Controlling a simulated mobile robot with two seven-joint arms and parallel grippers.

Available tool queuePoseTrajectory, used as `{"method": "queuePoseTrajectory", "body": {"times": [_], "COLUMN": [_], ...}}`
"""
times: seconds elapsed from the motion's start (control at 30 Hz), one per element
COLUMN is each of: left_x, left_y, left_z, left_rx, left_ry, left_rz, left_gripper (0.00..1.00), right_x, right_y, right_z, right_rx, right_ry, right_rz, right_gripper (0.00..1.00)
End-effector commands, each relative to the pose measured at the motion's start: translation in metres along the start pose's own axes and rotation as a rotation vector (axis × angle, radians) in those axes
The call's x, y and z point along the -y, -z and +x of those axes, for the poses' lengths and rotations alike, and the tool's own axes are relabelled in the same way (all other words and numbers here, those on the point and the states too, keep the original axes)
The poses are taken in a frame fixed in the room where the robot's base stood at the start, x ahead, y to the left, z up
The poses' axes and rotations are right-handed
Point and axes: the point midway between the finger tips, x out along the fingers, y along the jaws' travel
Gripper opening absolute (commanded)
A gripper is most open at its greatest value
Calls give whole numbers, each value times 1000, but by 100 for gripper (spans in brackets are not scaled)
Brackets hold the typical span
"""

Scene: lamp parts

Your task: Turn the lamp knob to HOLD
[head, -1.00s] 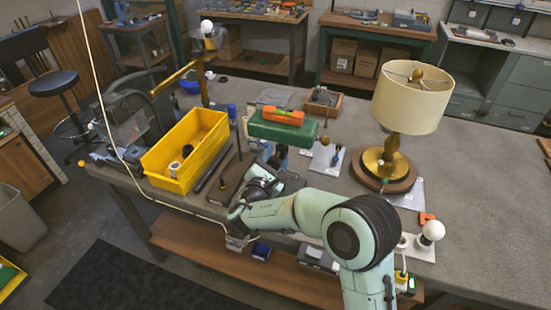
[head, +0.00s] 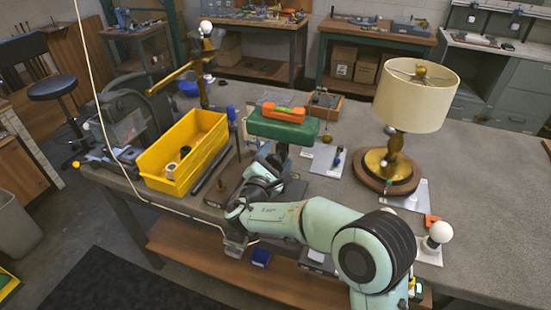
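A lamp with a cream shade (head: 417,97) and a brass stem stands upright on a round wooden base (head: 387,178) at the right of the bench. A small knob-like part (head: 388,184) shows at the front of the base; any HOLD marking is too small to read. My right arm reaches in from the lower right and bends across the bench's front edge. My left gripper is out of view.
A yellow bin (head: 208,143) holds small parts. A green block (head: 283,128) carries an orange level (head: 277,113). A brass swing arm (head: 178,76) stands behind. A white bulb (head: 440,232) sits at right front. A pale cord (head: 92,85) crosses the left. The bench's right side is clear.

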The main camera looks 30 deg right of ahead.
Motion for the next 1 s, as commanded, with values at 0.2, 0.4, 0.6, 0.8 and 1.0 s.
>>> {"method": "queuePoseTrajectory", "body": {"times": [0.2,0.4,0.6,0.8,1.0], "left_x": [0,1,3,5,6], "left_y": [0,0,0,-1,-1], "left_z": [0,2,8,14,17], "left_rx": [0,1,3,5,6], "left_ry": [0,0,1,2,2], "left_rz": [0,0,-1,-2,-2], "left_gripper": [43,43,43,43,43], "right_x": [0,0,0,0,0], "right_y": [0,0,2,1,1], "right_z": [0,-9,-47,-92,-123], "right_rx": [1,1,-4,-3,-2], "right_ry": [-1,-1,-4,-4,-3], "right_rz": [-1,0,0,-1,-1], "right_gripper": [72,72,72,72,72]}}
